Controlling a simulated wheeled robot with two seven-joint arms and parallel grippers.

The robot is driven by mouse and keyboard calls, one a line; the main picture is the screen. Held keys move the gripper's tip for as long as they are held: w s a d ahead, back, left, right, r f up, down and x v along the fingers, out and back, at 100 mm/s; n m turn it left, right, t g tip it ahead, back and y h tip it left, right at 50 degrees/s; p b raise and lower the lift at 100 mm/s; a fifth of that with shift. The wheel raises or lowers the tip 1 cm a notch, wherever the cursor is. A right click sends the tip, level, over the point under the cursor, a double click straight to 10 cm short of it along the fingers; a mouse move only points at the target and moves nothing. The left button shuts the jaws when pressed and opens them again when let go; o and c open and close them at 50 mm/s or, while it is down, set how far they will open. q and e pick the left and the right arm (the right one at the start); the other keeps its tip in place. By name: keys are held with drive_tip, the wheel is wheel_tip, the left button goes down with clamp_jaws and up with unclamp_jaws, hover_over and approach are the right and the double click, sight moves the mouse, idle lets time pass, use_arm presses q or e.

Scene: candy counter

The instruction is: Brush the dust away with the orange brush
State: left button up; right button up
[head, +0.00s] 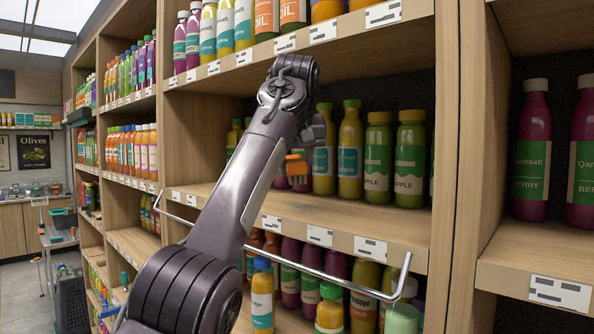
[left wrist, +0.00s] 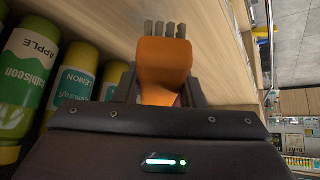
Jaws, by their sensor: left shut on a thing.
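The orange brush (head: 296,166) is in front of the bottles on the middle shelf (head: 350,217), partly hidden by my left arm in the head view. In the left wrist view the brush (left wrist: 163,62) sits between the fingers of my left gripper (left wrist: 158,92), with its grey bristle tufts pointing away from the palm. My left gripper is shut on the brush. I cannot tell whether the bristles touch the shelf board. No dust can be made out clearly in either view. My right gripper is not in view.
Green and yellow juice bottles (head: 378,158) stand at the back of the middle shelf. A metal rail (head: 290,262) runs below its front edge, above lower bottles (head: 263,300). A wooden upright (head: 446,150) closes the right side.

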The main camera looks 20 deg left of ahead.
sight(290, 162)
use_arm(q)
drive_tip(key=s, duration=0.1)
drive_tip(key=s+f+g+b, duration=0.1)
drive_tip(key=s, duration=0.1)
drive_tip(key=shift+s+d+f+m+b, duration=0.1)
drive_tip(key=shift+s+f+m+b, duration=0.1)
drive_tip(key=shift+f+m+b, duration=0.15)
drive_tip(key=shift+s+r, duration=0.2)
drive_tip(key=shift+r, duration=0.05)
drive_tip(key=shift+w+r+p, duration=0.25)
drive_tip(key=shift+w+p, duration=0.1)
drive_tip(key=shift+p, duration=0.15)
drive_tip(key=shift+w+p, duration=0.7)
drive_tip(key=shift+p, duration=0.1)
drive_tip(key=shift+w+r+g+p, duration=0.1)
drive_tip(key=shift+w+g+p, duration=0.2)
drive_tip(key=shift+w+p, duration=0.7)
drive_tip(key=shift+p, duration=0.5)
